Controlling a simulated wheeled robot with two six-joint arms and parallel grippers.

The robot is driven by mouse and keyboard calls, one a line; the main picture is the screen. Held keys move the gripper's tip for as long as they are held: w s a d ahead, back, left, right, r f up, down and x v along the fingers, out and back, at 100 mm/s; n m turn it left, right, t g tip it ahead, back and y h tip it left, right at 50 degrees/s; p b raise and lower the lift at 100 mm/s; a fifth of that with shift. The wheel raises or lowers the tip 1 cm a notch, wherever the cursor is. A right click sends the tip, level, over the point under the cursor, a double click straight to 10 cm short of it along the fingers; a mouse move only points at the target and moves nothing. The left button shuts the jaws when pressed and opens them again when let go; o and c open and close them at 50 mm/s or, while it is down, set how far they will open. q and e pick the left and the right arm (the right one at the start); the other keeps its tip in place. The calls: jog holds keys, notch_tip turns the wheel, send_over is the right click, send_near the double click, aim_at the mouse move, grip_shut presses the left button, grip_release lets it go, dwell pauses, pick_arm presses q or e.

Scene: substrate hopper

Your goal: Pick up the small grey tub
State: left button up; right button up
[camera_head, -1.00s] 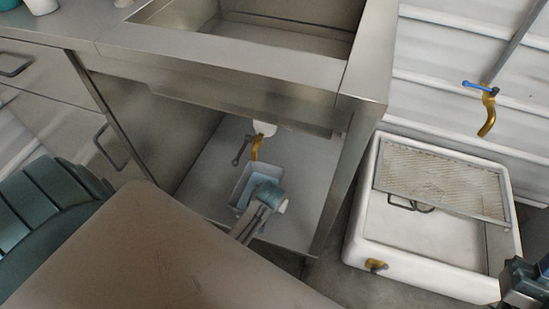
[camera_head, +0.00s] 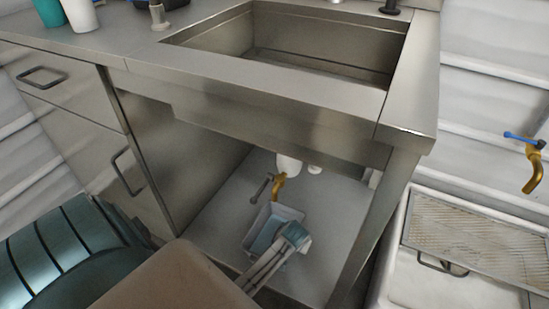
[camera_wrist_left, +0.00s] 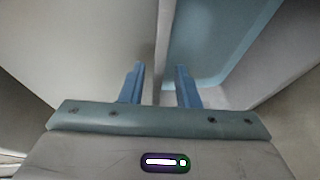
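The small grey tub (camera_head: 288,212) stands on the floor of the open cabinet under the sink, below a brass tap (camera_head: 279,184). It has pale blue contents (camera_head: 266,236). My left gripper (camera_head: 284,240) is over the tub's front right part and hides some of it. In the left wrist view, the gripper's two blue fingers (camera_wrist_left: 160,88) are apart. A thin grey tub wall (camera_wrist_left: 161,48) runs into the gap between them, with the blue interior (camera_wrist_left: 205,40) on the right. I cannot tell how far down the fingers reach. My right gripper is out of view.
The steel sink counter (camera_head: 250,75) overhangs the cabinet, and its right leg (camera_head: 375,225) stands beside the opening. A lever (camera_head: 261,189) sits beside the tap. A white basin with a mesh rack (camera_head: 480,245) is at right. Cabinet floor right of the tub is clear.

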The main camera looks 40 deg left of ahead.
pick_arm(q)
jog(key=shift+x, duration=0.9)
grip_shut()
jog(key=shift+r, duration=0.1)
dwell(0.6)
